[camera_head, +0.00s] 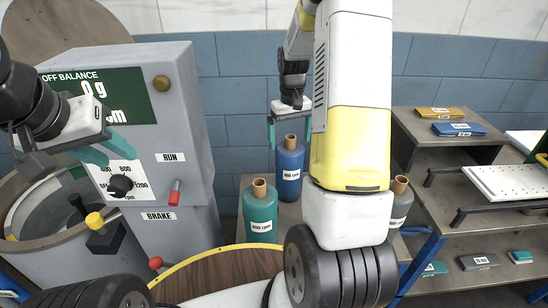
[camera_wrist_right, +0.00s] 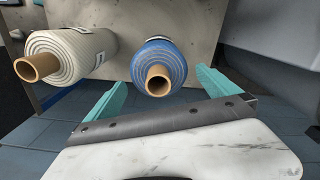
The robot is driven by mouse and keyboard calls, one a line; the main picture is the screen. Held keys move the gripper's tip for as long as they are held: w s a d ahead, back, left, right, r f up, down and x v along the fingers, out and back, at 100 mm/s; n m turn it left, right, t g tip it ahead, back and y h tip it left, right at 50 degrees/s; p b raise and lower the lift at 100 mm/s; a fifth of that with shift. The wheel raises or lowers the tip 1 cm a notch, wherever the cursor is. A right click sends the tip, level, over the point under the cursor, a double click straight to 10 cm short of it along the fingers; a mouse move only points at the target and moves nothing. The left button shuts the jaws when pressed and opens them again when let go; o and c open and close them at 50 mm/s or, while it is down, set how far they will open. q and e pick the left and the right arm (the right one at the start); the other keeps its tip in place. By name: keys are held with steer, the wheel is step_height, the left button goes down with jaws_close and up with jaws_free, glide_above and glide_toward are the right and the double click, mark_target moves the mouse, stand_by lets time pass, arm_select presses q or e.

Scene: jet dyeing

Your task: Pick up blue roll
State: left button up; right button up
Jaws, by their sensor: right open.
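The blue roll (camera_head: 289,168), with a brown core and a white label, stands upright beyond the teal roll. In the right wrist view the blue roll (camera_wrist_right: 160,62) shows its wound end and core. My right gripper (camera_head: 290,146) is open, with its teal fingers on either side of the roll's top in the head view. In the wrist view the fingertips lie to the left and right of the roll, with visible gaps and no clear contact. My left gripper (camera_head: 106,150) is open in front of the grey machine, its fingers apart and empty.
A teal roll (camera_head: 260,215) stands close in front of the blue one. A grey roll (camera_head: 401,205) is partly hidden by my right arm. A whitish roll (camera_wrist_right: 80,50) is beside the blue one in the wrist view. The control machine (camera_head: 185,120) is left; shelves (camera_head: 450,190) are right.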

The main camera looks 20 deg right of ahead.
mark_target(290, 146)
step_height(290, 146, down, 4)
steer(key=shift+d+r, duration=0.1)
steer(key=shift+r, duration=0.1)
steer(key=shift+r, duration=0.1)
steer(key=c, duration=1.9)
